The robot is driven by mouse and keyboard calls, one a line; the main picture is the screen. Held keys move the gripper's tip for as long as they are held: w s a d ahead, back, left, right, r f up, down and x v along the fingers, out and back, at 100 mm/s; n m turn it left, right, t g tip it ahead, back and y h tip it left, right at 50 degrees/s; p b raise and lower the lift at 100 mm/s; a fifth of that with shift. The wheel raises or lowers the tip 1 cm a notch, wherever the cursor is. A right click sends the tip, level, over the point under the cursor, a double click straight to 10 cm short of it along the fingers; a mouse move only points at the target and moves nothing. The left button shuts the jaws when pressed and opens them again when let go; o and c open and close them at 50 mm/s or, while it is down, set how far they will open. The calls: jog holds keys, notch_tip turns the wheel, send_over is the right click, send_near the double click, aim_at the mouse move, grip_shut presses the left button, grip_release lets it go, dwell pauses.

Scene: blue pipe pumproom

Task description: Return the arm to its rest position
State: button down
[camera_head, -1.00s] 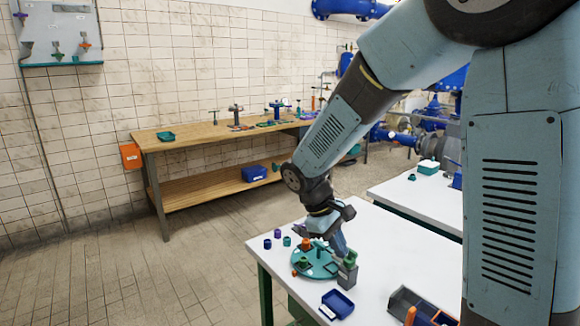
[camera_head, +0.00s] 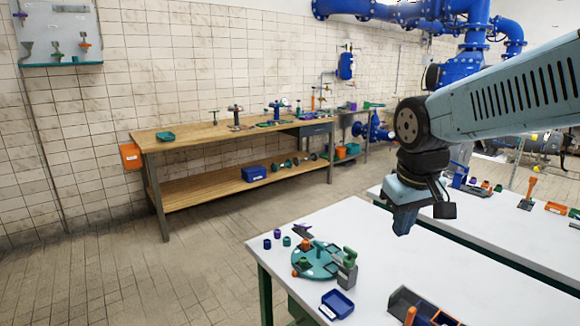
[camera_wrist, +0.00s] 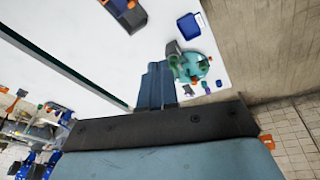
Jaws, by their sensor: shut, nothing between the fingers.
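My arm reaches in from the right in the head view, and my gripper (camera_head: 403,224) hangs pointing down above the white table (camera_head: 420,272). It is shut and empty, well clear of the things on the table. In the wrist view the dark blue-grey fingers of my gripper (camera_wrist: 156,84) lie side by side, with the white table beyond. The fingertips are small and dark in the head view.
A teal round tray (camera_head: 316,266) with small parts and a grey block (camera_head: 347,272) stand on the table. A blue bin (camera_head: 337,304) and a dark organiser (camera_head: 405,302) sit near the front. Another white table (camera_head: 480,217) stands at right. Open floor lies left.

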jog(key=s+d+r+m+t, duration=0.2)
jog(key=s+r, duration=0.1)
jog(key=s, duration=0.3)
jog(key=shift+d+r+m+t, duration=0.15)
jog(key=shift+r+m+t, duration=0.1)
jog(key=shift+m+t, duration=0.15)
dwell(0.7)
